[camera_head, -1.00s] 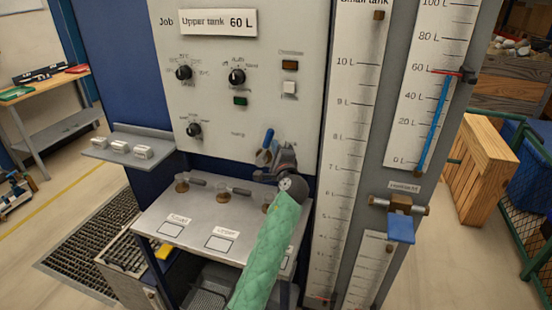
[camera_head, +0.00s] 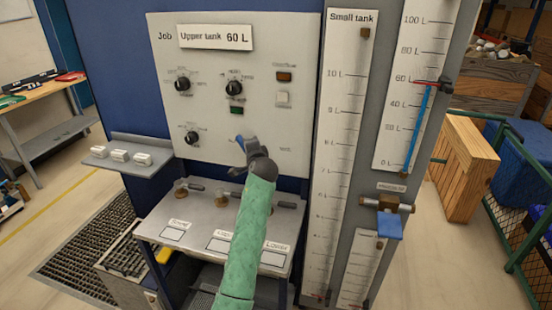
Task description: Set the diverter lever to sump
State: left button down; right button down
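My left gripper (camera_head: 243,152) is a dark grey hand at the end of a green-sleeved arm, in front of the lower part of the white control panel (camera_head: 215,155). A small blue piece (camera_head: 239,141) shows at its fingertips. It may be the tip of the diverter lever, but I cannot tell for sure. The gripper hides the rest of that spot, and whether its fingers are open or shut is not clear. A small unreadable label (camera_head: 285,149) is on the panel to the right. My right gripper is not in view.
Below the panel, a metal bench (camera_head: 155,220) carries brass valves with grey handles and labels. Black knobs (camera_head: 234,88) sit higher on the panel. To the right are tall scales (camera_head: 340,120) and a brass valve with a blue handle (camera_head: 389,226). A grey shelf (camera_head: 107,163) juts out left.

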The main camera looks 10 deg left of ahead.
pick_arm(q)
jog(key=shift+w+a+f, duration=0.1)
jog(key=shift+w+a, duration=0.05)
jog(key=shift+a, duration=0.1)
dwell(0.4)
